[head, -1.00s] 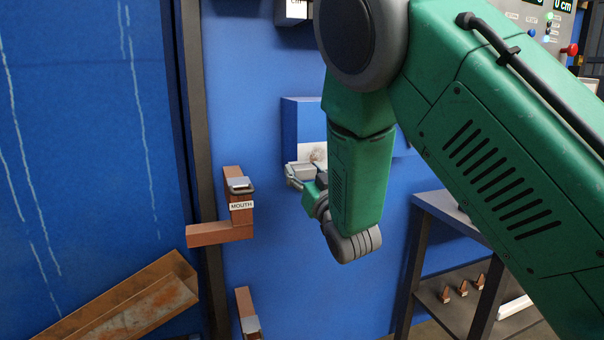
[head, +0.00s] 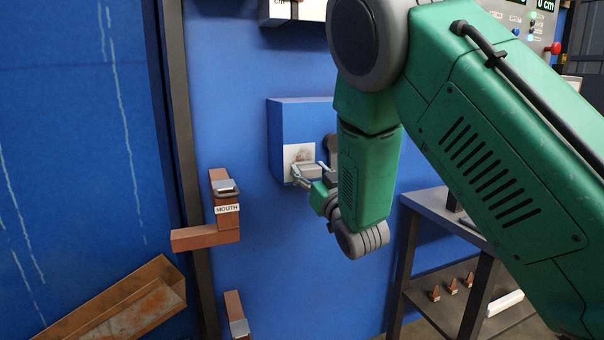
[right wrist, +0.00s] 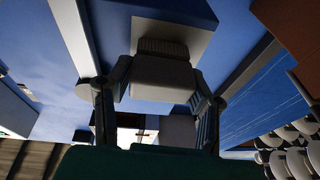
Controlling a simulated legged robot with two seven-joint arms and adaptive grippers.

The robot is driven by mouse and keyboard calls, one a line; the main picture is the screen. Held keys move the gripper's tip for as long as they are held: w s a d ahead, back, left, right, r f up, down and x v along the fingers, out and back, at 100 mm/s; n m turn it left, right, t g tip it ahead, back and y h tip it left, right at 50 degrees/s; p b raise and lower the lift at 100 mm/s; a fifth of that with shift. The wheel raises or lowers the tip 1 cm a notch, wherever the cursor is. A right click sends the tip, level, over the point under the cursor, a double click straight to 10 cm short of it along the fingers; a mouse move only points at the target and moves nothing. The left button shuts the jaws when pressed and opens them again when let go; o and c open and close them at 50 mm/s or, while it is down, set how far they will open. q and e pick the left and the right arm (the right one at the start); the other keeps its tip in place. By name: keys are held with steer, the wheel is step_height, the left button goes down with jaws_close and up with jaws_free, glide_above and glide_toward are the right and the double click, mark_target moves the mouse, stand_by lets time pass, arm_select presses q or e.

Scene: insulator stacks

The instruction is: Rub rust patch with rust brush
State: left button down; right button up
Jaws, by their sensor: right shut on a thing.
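The rust patch (head: 302,154) is a brown smear on a pale square plate (head: 291,151) fixed to the blue box on the wall. My right gripper (head: 309,171) is at the lower part of this plate, shut on the rust brush. In the right wrist view the brush (right wrist: 162,75) is a pale grey block with dark bristles (right wrist: 162,47), held between the two fingers. The bristles point toward the plate, which shows as a grey face behind them; I cannot tell whether they touch it. My left gripper is not in view.
The blue box (head: 290,109) juts from the blue wall. A wooden bracket labelled MOUTH (head: 222,220) stands out to its left, with another below. A rusty angle beam (head: 115,305) is at the lower left. A dark shelf table (head: 440,210) stands at the right.

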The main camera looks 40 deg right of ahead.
mark_target(284, 155)
steer(key=shift+s+d+r, duration=0.1)
steer(key=shift+s+d, duration=0.05)
steer(key=shift+d, duration=0.5)
steer(key=shift+s+d+r, duration=0.1)
steer(key=shift+d, duration=0.55)
steer(key=shift+d+r+p, duration=0.15)
steer(key=shift+r+p, duration=0.25)
steer(key=shift+p, duration=0.05)
steer(key=shift+a, duration=0.4)
steer(key=shift+w+a, duration=0.2)
steer(key=shift+a, duration=0.75)
steer(key=shift+w+a, duration=0.2)
steer(key=shift+a, duration=0.75)
steer(key=shift+w+a, duration=0.2)
steer(key=shift+a, duration=0.4)
steer(key=shift+w+a, duration=0.2)
steer(key=shift+a, duration=0.4)
steer(key=shift+w+r+p, duration=0.15)
steer(key=shift+r+p, duration=0.2)
steer(key=shift+r, duration=0.1)
steer(key=shift+s+d, duration=0.25)
steer(key=shift+d, duration=0.5)
steer(key=shift+s+d, duration=0.2)
steer(key=shift+d, duration=0.45)
steer(key=shift+s+d, duration=0.15)
steer(key=shift+d, duration=0.5)
steer(key=shift+s+d, duration=0.2)
steer(key=shift+d, duration=0.55)
steer(key=shift+s+d, duration=0.2)
steer(key=shift+d, duration=0.55)
